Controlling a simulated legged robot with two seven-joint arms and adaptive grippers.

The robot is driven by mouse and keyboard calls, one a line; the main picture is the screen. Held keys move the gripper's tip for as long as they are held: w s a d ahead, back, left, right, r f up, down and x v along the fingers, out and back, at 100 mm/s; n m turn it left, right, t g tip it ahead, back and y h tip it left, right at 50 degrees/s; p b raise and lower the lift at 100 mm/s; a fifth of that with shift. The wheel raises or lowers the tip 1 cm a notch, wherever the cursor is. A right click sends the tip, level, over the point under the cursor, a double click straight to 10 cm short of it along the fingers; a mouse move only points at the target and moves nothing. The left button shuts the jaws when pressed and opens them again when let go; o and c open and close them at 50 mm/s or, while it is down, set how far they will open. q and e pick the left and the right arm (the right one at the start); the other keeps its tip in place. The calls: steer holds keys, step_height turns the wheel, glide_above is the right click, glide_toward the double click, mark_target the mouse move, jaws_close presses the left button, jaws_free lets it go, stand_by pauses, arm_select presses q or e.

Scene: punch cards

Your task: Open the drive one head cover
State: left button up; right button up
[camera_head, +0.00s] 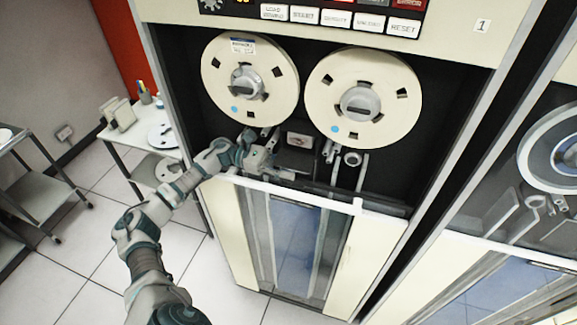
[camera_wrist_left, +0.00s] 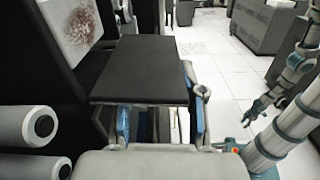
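The drive one tape unit (camera_head: 480,30) carries the number 1. Between and below its two reels is a small grey block (camera_head: 300,140), which looks like the head cover. My left gripper (camera_head: 285,175) is just below and left of it, pointing right. In the left wrist view, the left gripper's two blue-padded fingers (camera_wrist_left: 158,115) stand apart with a gap between them. A dark flat plate (camera_wrist_left: 148,68) lies just beyond and hides the fingertips; it may be the cover. I cannot tell whether the fingers touch it. A small hand (camera_wrist_left: 258,108), seemingly my right gripper, shows at right.
The left reel (camera_head: 250,80) and right reel (camera_head: 363,98) sit above. A clear window panel with a white top edge (camera_head: 290,195) is below. Grey cylindrical rollers (camera_wrist_left: 35,125) are close on the wrist view's left. A second drive (camera_head: 540,150) stands at right.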

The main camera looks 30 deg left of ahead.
arm_select(q)
steer(key=shift+a, duration=0.15)
jaws_close()
steer(key=shift+s+r+n+b, duration=0.15)
steer(key=shift+r+n+b, duration=0.05)
steer(key=shift+n+b, duration=0.6)
steer(key=shift+r+n, duration=0.35)
steer(key=shift+n, duration=0.05)
jaws_free()
steer(key=v, duration=0.7)
steer(key=shift+a+f, duration=0.2)
steer(key=shift+a, duration=0.1)
